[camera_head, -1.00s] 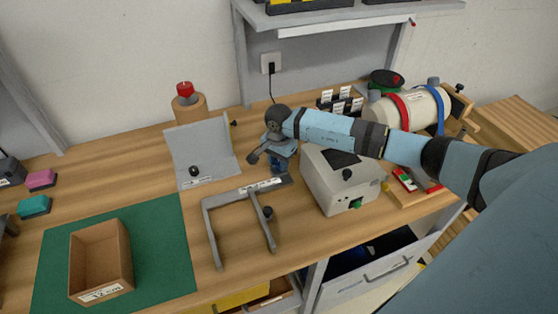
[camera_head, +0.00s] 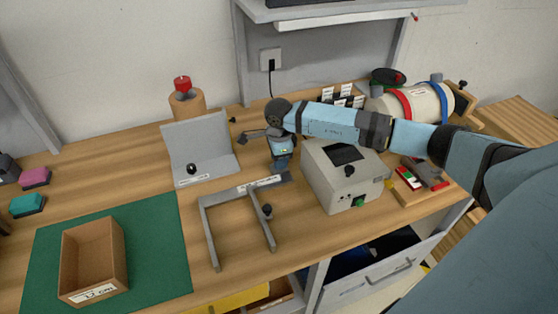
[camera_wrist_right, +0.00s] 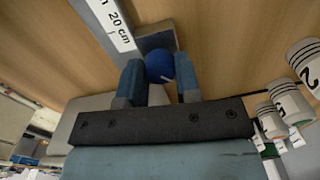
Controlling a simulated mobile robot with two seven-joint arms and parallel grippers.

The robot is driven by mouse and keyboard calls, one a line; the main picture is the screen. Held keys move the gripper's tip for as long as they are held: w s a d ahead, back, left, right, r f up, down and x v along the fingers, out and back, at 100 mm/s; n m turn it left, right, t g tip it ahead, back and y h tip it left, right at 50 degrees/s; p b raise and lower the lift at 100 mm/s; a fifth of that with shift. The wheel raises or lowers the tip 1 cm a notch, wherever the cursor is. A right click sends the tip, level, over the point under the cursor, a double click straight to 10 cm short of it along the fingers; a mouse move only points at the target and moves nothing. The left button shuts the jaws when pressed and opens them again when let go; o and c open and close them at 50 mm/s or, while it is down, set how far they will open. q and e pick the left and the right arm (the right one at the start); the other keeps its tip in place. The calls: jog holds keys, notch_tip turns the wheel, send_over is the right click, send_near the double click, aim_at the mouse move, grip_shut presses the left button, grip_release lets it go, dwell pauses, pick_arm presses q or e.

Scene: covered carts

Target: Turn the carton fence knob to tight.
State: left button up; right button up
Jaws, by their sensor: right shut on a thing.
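The carton fence (camera_head: 208,232) is a grey U-shaped frame lying on the bench, with a white scale strip along its back bar. Its blue round knob (camera_wrist_right: 159,66) shows in the right wrist view, with a small white mark, beside the strip reading "20 cm" (camera_wrist_right: 112,22). My right gripper (camera_wrist_right: 158,72) is shut on this knob, one finger on each side. In the head view my right gripper (camera_head: 281,163) points down at the bar's right end and hides the knob. The tight and loose markings are not readable. My left gripper is not in view.
An open carton (camera_head: 92,262) stands on a green mat (camera_head: 160,250) at left. A grey angled stand (camera_head: 200,145) is behind the fence. A grey box machine (camera_head: 335,185) stands close to the right of my gripper.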

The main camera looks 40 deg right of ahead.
jog(key=m+b, duration=0.1)
jog(key=m, duration=0.5)
jog(key=shift+m, duration=0.3)
jog(key=m, duration=0.6)
jog(key=shift+b, duration=0.3)
jog(key=m, duration=0.4)
jog(key=shift+m, duration=0.4)
jog(key=shift+m+p, duration=0.4)
jog(key=shift+m, duration=1.5)
jog(key=o, duration=0.9)
